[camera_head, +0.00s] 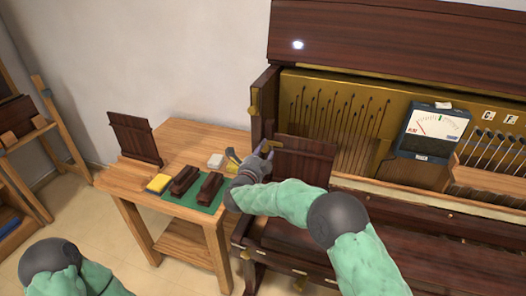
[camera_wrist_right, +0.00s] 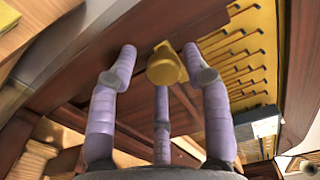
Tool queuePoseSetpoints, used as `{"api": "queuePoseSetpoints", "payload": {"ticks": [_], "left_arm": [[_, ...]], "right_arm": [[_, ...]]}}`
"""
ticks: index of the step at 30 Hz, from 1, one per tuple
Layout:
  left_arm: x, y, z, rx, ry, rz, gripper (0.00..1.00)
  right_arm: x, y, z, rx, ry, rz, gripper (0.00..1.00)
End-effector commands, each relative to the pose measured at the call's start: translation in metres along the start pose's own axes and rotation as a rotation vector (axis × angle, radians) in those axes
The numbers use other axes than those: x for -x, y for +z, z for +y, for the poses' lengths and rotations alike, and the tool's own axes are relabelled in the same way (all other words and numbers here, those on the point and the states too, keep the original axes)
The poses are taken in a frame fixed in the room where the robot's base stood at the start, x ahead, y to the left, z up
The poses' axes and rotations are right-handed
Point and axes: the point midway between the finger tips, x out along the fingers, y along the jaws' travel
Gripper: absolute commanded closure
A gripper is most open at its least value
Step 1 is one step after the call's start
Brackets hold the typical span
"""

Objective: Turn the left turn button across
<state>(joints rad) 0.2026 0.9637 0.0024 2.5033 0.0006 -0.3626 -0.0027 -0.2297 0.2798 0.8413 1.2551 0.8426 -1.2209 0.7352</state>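The left turn button (camera_head: 271,146) is a small brass piece at the top left of a dark wooden panel (camera_head: 305,160) in the piano's left opening. It lies roughly sideways, tilted slightly, in the head view. The turn button also shows in the right wrist view (camera_wrist_right: 166,66), between the spread fingers. My right gripper (camera_head: 256,154) is at the panel's upper left corner, just beside the button. Its grey-purple fingers (camera_wrist_right: 160,56) are open around the brass, with gaps visible; contact cannot be told. My left gripper is out of view; only my left arm shows at lower left.
A meter (camera_head: 436,124) sits inside the piano at right. Another brass piece (camera_head: 254,103) is on the left post.

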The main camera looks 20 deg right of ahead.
Motion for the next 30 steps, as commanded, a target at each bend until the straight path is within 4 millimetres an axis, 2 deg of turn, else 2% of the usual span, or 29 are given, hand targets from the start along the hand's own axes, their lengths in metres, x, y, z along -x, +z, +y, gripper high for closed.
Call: {"api": "queuePoseSetpoints", "payload": {"ticks": [9, 13, 17, 24, 30], "left_arm": [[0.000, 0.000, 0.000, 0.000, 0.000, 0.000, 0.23], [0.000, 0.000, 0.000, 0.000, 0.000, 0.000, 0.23], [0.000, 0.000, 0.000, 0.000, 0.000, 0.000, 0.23], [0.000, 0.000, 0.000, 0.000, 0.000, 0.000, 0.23], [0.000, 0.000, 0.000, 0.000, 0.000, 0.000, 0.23]], "right_arm": [[0.000, 0.000, -0.003, -0.002, -0.005, 0.002, 0.46], [0.009, 0.000, -0.004, -0.002, -0.005, 0.001, 0.46], [0.029, 0.000, -0.004, -0.002, -0.005, -0.001, 0.46], [0.077, 0.001, -0.003, -0.002, -0.004, -0.002, 0.46], [0.107, 0.001, -0.002, -0.002, -0.004, -0.001, 0.46]]}}
